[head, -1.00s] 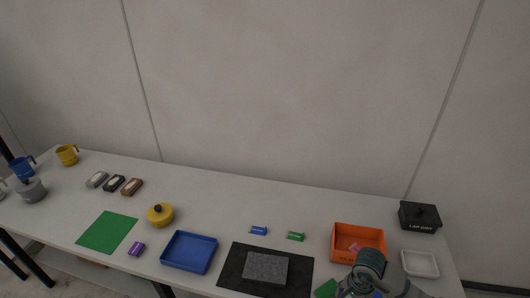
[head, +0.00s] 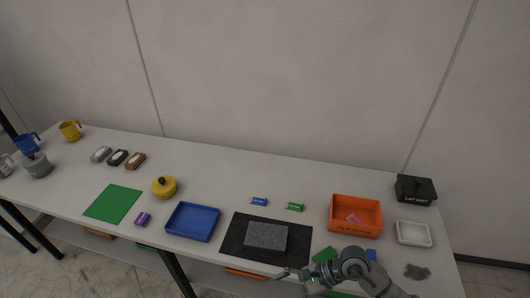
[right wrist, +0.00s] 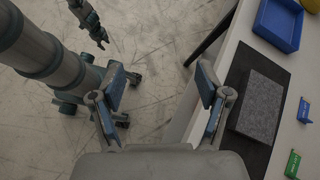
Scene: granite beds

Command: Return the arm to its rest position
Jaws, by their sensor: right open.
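My right arm comes in at the bottom right of the head view. Its gripper (head: 290,273) is at the table's front edge, in front of the grey granite block (head: 266,236) on its black mat (head: 234,236). In the right wrist view my right gripper (right wrist: 160,84) has its two fingers spread wide with nothing between them. Floor shows between them, and the granite block (right wrist: 258,107) is beyond the right finger. Another gripper, which looks like my left one (right wrist: 100,32), hangs over the floor at the upper left of the wrist view; its jaw state is unclear.
An orange bin (head: 355,229) with a pink item, a white tray (head: 413,241) and a black lidded box (head: 415,190) stand at the right. A blue tray (head: 193,238) lies left of the mat. Small blue (head: 259,201) and green (head: 295,207) pieces lie behind it.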

